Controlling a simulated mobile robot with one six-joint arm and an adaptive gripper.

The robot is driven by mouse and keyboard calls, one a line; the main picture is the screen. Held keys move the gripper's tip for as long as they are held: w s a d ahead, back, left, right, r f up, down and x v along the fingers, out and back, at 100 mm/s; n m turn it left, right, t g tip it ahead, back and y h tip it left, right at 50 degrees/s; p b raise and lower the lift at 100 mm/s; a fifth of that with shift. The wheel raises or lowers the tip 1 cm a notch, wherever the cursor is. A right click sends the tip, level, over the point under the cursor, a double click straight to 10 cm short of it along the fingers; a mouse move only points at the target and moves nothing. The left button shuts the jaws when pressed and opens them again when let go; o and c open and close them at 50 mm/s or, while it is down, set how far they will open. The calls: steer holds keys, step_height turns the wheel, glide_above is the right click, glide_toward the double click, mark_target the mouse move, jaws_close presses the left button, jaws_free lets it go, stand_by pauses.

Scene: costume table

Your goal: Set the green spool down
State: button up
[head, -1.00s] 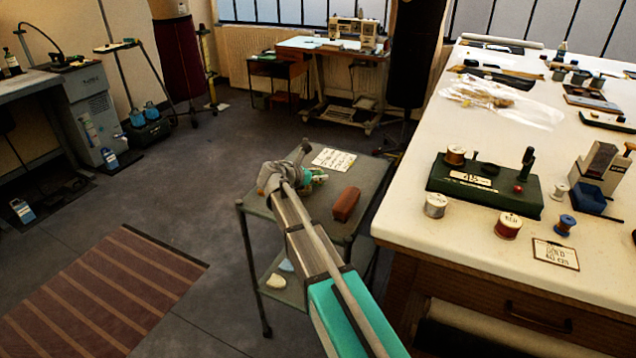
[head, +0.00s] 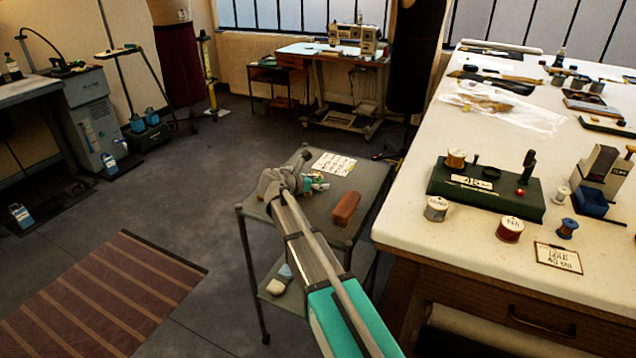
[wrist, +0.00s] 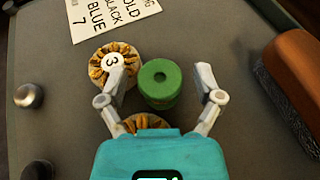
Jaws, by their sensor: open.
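My gripper (wrist: 161,79) is open, with one finger on each side of the spool and a visible gap at the right finger. In the head view my gripper (head: 312,183) is low over the grey trolley top (head: 350,178); the spool is too small and covered there to make out clearly.
A second gold-brown item (wrist: 148,121) is partly hidden by my gripper's body. The white table (head: 405,228) with spools stands right of the trolley.

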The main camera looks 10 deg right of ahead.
steer(key=shift+r, duration=0.2)
steer(key=shift+s+a+r+p, duration=0.1)
steer(key=shift+s+a+p, duration=0.1)
steer(key=shift+p, duration=0.1)
steer(key=p+v, duration=0.4)
steer(key=v, duration=0.7)
steer(key=shift+a+r, duration=0.1)
steer(key=shift+a, duration=0.05)
steer(key=shift+s, duration=0.1)
stand_by(0.3)
